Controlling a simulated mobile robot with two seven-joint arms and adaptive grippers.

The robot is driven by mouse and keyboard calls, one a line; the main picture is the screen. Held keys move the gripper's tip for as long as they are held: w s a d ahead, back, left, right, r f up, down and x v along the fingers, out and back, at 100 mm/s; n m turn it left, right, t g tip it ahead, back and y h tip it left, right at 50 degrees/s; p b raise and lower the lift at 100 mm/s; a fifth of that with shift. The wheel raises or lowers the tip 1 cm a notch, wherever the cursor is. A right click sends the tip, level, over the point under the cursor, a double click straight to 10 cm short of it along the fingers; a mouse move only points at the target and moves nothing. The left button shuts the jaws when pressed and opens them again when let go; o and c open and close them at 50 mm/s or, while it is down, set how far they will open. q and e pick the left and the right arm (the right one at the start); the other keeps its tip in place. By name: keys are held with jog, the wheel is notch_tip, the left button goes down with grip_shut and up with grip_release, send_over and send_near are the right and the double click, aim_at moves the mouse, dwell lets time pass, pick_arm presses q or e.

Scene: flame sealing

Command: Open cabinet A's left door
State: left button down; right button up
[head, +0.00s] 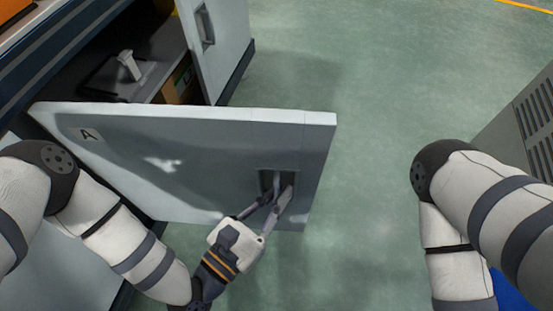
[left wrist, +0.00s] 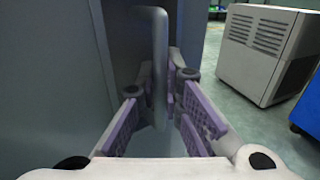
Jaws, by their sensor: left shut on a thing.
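Cabinet A's left door (head: 200,160) is grey-white, marked "A", and stands swung open across the head view. Its recessed handle (head: 277,184) is near the free edge. My left gripper (head: 272,200) is shut on that handle, with its fingers reaching into the recess. In the left wrist view the handle bar (left wrist: 160,70) stands upright between the purple-padded fingers (left wrist: 165,110). Of my right arm only links show in the head view, at the right; its gripper is out of view.
The other cabinet door (head: 222,45) also stands open. Inside are a white object (head: 129,65) and a brown box (head: 182,82). Green floor (head: 380,90) is clear right of the doors. A grey vented unit (head: 525,120) stands at the right; it also shows in the left wrist view (left wrist: 265,50).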

pick_arm(q)
jog(key=shift+m+g+h, duration=0.7)
jog(key=shift+s+a+f, duration=0.1)
jog(key=shift+s+a, duration=0.1)
jog(key=shift+s, duration=0.45)
jog(key=shift+s+a+r, duration=0.1)
jog(key=shift+s+a, duration=0.1)
jog(key=shift+s, duration=0.5)
jog(key=shift+s+a+f, duration=0.1)
jog(key=shift+s+a, duration=0.1)
jog(key=shift+s, duration=0.45)
jog(key=c, duration=2)
grip_release()
jog(key=v, duration=0.7)
jog(key=shift+s+a, duration=0.15)
jog(key=shift+a, duration=0.05)
